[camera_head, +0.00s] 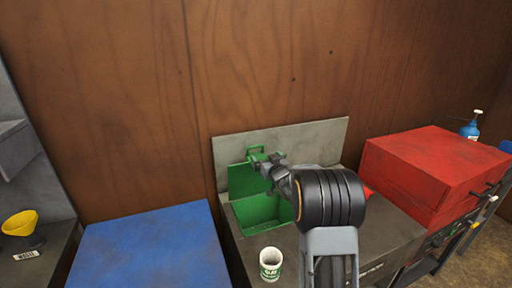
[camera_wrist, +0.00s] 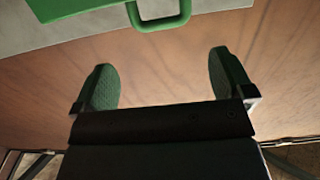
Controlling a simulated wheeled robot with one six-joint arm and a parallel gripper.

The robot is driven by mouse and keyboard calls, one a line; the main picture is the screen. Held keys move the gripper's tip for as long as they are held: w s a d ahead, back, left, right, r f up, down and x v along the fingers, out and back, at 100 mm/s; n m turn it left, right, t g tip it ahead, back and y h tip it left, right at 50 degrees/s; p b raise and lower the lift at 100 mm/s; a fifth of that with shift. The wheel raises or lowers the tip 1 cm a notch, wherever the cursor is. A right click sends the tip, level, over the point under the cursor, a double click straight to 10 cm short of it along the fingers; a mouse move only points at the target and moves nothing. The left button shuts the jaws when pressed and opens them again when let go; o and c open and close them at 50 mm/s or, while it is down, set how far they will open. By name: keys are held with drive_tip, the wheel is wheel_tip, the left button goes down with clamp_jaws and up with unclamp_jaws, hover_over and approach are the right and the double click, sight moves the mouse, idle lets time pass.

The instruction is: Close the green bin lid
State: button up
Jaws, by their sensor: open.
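The green bin (camera_head: 262,212) is set in the grey workbench, and its inside shows. Its green lid (camera_head: 242,179) stands raised at the back, near the grey backboard, with a loop handle on its top edge. My gripper (camera_head: 262,160) is at the lid's upper right, close to the handle; my arm hides part of the bin. In the wrist view the lid (camera_wrist: 85,5) shows at the top edge with its handle (camera_wrist: 160,24) hanging into view. My gripper's two fingers (camera_wrist: 164,85) are apart with nothing between them, and the handle is beyond the fingertips. I cannot tell any contact.
A white cup (camera_head: 270,264) with green print stands on the bench in front of the bin. A red toolbox (camera_head: 430,165) is to the right, with a blue bottle (camera_head: 470,128) behind it. A blue surface (camera_head: 150,250) and a yellow funnel (camera_head: 20,223) are to the left.

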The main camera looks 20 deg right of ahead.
sight(256, 147)
drive_tip(key=w+p, duration=0.2)
drive_tip(key=w, duration=0.8)
drive_tip(key=shift+w+p, duration=0.3)
drive_tip(key=shift+w, duration=0.05)
drive_tip(key=shift+c, duration=0.2)
